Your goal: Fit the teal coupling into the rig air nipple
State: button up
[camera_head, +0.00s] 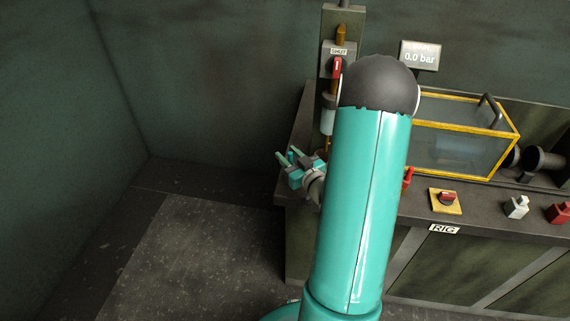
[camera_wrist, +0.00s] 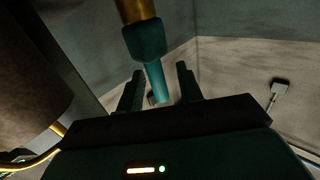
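My gripper (camera_wrist: 158,82) shows in the wrist view with its two dark fingers spread apart. It also shows in the head view (camera_head: 284,158), at the left end of the bench and left of my arm. A teal coupling (camera_wrist: 147,40), with a brass part above it and a narrower teal stem below, hangs over the fingers in the wrist view. The stem's lower end appears between the fingers, with gaps on both sides. A brass fitting (camera_head: 327,143) shows below the clear bowl in the head view; I cannot tell whether it is the rig air nipple. My arm hides part of that area.
The red shut valve (camera_head: 337,68) is on the post behind my arm. A yellow-framed tank (camera_head: 465,175), a red knob on a yellow plate (camera_head: 446,199) and small white (camera_head: 516,207) and red (camera_head: 560,213) parts are on the bench. The floor at left is clear.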

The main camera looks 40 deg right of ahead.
jog(key=shift+s+r, duration=0.3)
jog(key=shift+s, duration=0.15)
jog(key=shift+w+f, duration=0.15)
jog(key=shift+w, duration=0.2)
jog(key=shift+c, duration=0.7)
jog(key=shift+s, duration=0.3)
jog(key=c, duration=0.3)
grip_shut()
jog(key=shift+w, duration=0.2)
